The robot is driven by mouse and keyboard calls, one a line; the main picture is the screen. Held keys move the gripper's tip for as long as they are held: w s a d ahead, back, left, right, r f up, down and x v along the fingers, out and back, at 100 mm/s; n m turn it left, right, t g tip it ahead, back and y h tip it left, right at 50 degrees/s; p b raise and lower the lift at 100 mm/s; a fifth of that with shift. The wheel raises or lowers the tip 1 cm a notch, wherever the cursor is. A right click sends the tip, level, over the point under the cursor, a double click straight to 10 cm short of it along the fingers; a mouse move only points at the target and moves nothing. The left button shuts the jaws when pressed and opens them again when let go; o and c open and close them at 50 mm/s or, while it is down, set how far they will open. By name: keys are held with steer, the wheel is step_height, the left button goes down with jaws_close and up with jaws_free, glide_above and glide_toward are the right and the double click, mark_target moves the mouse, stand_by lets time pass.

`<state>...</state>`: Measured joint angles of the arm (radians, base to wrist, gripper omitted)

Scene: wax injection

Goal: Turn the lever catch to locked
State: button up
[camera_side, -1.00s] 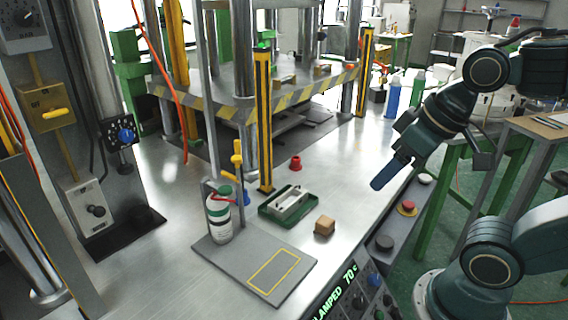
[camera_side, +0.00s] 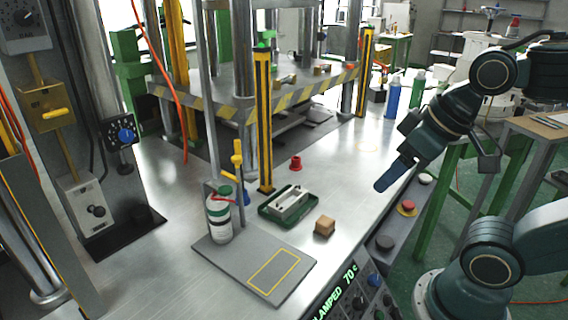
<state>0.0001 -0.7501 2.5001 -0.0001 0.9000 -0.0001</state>
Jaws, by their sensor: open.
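Two yellow-handled levers are in view, and I cannot tell which one is the lever catch. One is an upright yellow lever (camera_side: 237,160) on a slim post behind the white and green bottle. The other is a yellow handle (camera_side: 54,114) on a yellow box at the far left, lying nearly level. My gripper (camera_side: 380,188) with blue fingers is above the right edge of the steel table. It is open and empty, pointing down and left, well apart from both levers. Its finger gap is hard to see from this side.
A bottle (camera_side: 219,218) stands on a grey plate (camera_side: 216,250). A green tray (camera_side: 270,213), a brown block (camera_side: 325,225) and a red piece (camera_side: 295,163) sit between my gripper and the upright lever. A yellow-black post (camera_side: 263,120) rises behind them.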

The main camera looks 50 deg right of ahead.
steer(key=c, duration=0.3)
step_height(320, 180, up, 8)
steer(key=m+g, duration=0.6)
steer(key=m, duration=2.1)
glide_above(237, 157)
steer(key=shift+w+r, duration=0.1)
steer(key=shift+c, duration=0.2)
steer(key=shift+f, duration=0.2)
steer(key=shift+f, duration=6.75)
